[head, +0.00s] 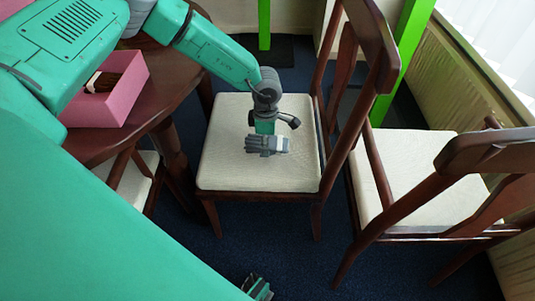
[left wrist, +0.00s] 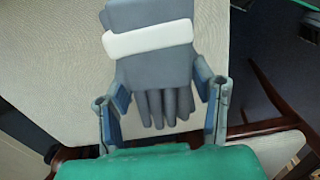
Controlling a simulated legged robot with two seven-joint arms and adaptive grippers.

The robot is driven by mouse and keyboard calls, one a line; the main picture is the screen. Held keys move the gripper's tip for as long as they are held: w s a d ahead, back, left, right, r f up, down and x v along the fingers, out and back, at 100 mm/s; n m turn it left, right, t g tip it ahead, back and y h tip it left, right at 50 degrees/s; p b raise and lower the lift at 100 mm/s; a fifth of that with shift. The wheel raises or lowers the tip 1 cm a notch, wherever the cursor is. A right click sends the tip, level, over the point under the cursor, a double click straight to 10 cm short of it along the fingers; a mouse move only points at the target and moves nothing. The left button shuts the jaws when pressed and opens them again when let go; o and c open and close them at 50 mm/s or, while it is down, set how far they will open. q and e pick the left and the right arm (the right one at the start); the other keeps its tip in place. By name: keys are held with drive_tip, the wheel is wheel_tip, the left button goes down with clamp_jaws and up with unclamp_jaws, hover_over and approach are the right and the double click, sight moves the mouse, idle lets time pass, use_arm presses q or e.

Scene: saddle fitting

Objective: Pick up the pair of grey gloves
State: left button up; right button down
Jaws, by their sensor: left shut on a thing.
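The pair of grey gloves (head: 266,145) is at the cream seat of the middle chair (head: 225,170) in the head view. In the left wrist view the gloves (left wrist: 150,70) show a white band around them, with the fingers pointing toward my gripper. My left gripper (head: 265,130) is above the seat and shut on the gloves, one finger on each side of them in the left wrist view (left wrist: 160,100). I cannot tell whether the gloves touch the seat. Part of my right gripper (head: 257,288) shows at the bottom edge of the head view; its fingers are not clear.
A dark wooden table (head: 165,75) at the left bears a pink box (head: 112,100) with a brown thing inside. A second chair (head: 400,160) stands at the right, and another seat (head: 130,180) is partly under the table. Green posts (head: 405,50) stand behind. Blue carpet shows in front.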

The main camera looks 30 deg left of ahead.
use_arm(q)
drive_tip(key=shift+r+p, duration=2)
drive_tip(key=shift+r, duration=0.45)
